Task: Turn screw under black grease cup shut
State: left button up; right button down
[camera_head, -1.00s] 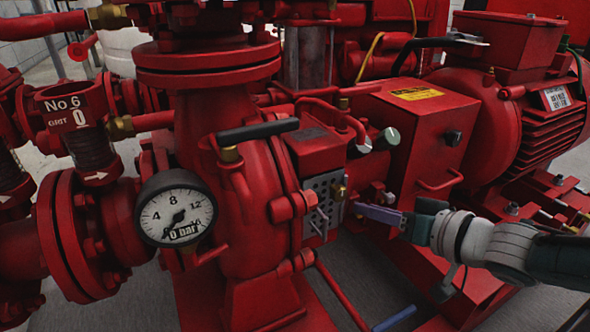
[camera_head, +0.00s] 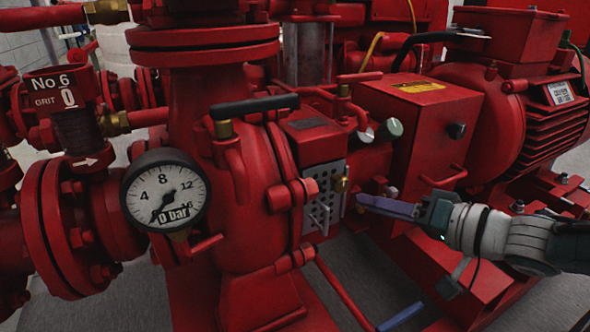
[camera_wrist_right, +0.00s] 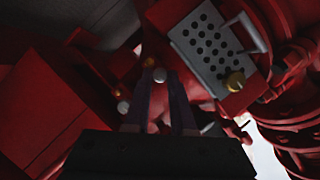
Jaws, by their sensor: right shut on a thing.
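My right gripper (camera_head: 362,202) reaches in from the right with its purple fingers close together beside the pump housing. I cannot tell which is the grease cup. My left gripper is out of view.
The perforated plate (camera_head: 335,185) has a small handle sticking out. A red box (camera_head: 430,105) and motor (camera_head: 530,90) crowd the right. A pressure gauge (camera_head: 165,190) is left, and a black-gripped lever (camera_head: 255,106) crosses above the housing.

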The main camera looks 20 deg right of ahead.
jog(key=c, duration=0.8)
grip_release()
jog(key=shift+o, duration=0.2)
jog(key=p+v, duration=0.5)
jog(key=v, duration=0.5)
jog(key=shift+p, duration=0.4)
